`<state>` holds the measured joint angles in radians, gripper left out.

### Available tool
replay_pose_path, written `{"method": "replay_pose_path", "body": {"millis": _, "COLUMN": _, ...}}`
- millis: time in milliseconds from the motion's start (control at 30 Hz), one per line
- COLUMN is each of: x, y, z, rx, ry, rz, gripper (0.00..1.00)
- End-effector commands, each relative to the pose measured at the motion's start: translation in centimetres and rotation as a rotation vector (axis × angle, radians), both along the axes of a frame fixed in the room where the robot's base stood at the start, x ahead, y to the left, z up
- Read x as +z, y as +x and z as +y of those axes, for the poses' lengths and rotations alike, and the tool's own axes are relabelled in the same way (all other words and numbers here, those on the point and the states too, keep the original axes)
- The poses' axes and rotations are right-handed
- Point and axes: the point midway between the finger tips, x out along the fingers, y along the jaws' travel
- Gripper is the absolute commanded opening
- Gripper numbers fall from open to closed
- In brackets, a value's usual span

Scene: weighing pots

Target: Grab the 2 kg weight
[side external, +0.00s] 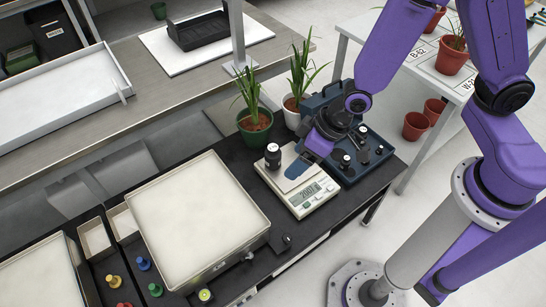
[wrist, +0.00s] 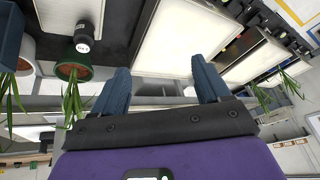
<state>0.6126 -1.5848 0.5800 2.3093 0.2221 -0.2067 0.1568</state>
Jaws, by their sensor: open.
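A black cylindrical weight (side external: 272,157) with a pale top label stands upright on the left part of the white scale (side external: 297,202). The label is too small to read. The scale's display is lit; its digits look like 2007. In the wrist view the weight (wrist: 87,36) lies to the left of my left fingertip, apart from it. My gripper (wrist: 163,76) has its two blue fingers spread with nothing between them. In the side view my gripper (side external: 318,147) hovers over the scale's right side. Several more weights (side external: 346,161) stand in the open blue case (side external: 349,176); their labels are unreadable.
A green-potted plant (side external: 255,128) and a white-potted plant (side external: 291,112) stand close behind the scale. A black mouse-like object (side external: 287,240) sits near the front edge.

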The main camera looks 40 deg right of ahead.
Motion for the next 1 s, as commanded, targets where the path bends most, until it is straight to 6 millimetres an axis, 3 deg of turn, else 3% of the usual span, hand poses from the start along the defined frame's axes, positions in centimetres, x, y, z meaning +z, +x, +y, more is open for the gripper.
{"method": "replay_pose_path", "body": {"millis": 33, "x": -1.6, "y": 1.0, "z": 0.1, "rx": -0.036, "ry": 0.009, "rz": -0.015, "gripper": 0.76}}
{"method": "replay_pose_path", "body": {"millis": 233, "x": -6.5, "y": 4.6, "z": 0.2, "rx": -0.168, "ry": 0.067, "rz": -0.118, "gripper": 0.76}}
{"method": "replay_pose_path", "body": {"millis": 500, "x": -12.6, "y": 8.1, "z": -2.3, "rx": -0.316, "ry": 0.120, "rz": -0.288, "gripper": 0.76}}
{"method": "replay_pose_path", "body": {"millis": 733, "x": -16.5, "y": 9.1, "z": -6.0, "rx": -0.396, "ry": 0.151, "rz": -0.456, "gripper": 0.76}}
{"method": "replay_pose_path", "body": {"millis": 1000, "x": -19.1, "y": 7.9, "z": -10.5, "rx": -0.426, "ry": 0.177, "rz": -0.643, "gripper": 0.76}}
